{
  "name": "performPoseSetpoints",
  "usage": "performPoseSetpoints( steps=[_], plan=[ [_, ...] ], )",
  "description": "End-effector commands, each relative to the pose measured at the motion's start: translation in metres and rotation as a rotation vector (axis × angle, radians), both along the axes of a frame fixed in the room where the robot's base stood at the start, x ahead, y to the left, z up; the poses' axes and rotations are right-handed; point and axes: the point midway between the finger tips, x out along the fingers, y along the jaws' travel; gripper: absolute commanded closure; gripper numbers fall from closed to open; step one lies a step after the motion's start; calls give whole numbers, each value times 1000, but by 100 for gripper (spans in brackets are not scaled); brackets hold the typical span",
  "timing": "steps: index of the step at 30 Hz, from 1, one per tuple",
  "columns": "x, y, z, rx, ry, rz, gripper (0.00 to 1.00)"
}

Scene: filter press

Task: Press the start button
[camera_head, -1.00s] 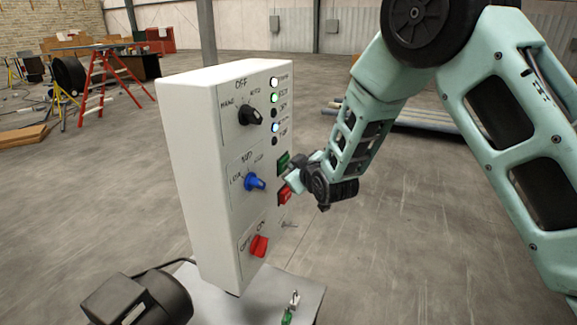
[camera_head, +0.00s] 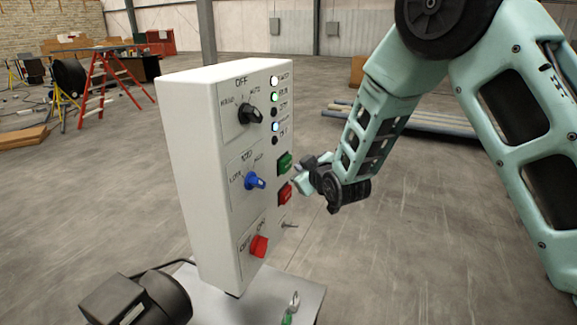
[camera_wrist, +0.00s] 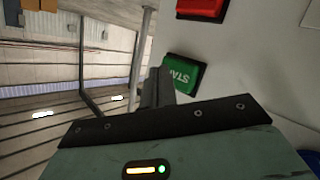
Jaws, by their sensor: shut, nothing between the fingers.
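The green start button (camera_head: 285,164) is on the right part of the white control panel (camera_head: 180,170), above a red button (camera_head: 285,193). In the wrist view the green button (camera_wrist: 190,76) carries upside-down lettering, partly cut off by my gripper. The red button (camera_wrist: 203,8) shows at the top edge there. My gripper (camera_head: 303,173) is shut and empty, just right of the two buttons. A small gap shows between its tips and the panel in the head view. In the wrist view my gripper fingers (camera_wrist: 156,88) are beside the green button's left edge.
The panel also bears a black knob (camera_head: 250,114), a blue knob (camera_head: 254,181), a red knob (camera_head: 259,246) and a small toggle switch (camera_head: 289,225). Several indicator lamps run down its upper right, some lit. Open floor lies right of the panel.

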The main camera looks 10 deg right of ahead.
Motion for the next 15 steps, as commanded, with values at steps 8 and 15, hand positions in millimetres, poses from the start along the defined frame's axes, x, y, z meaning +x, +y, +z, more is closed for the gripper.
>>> performPoseSetpoints(
  steps=[8,15],
  plan=[
    [-15,-22,-1,-1,0,-2,100],
    [-26,-37,-1,0,0,-1,100]
  ],
)
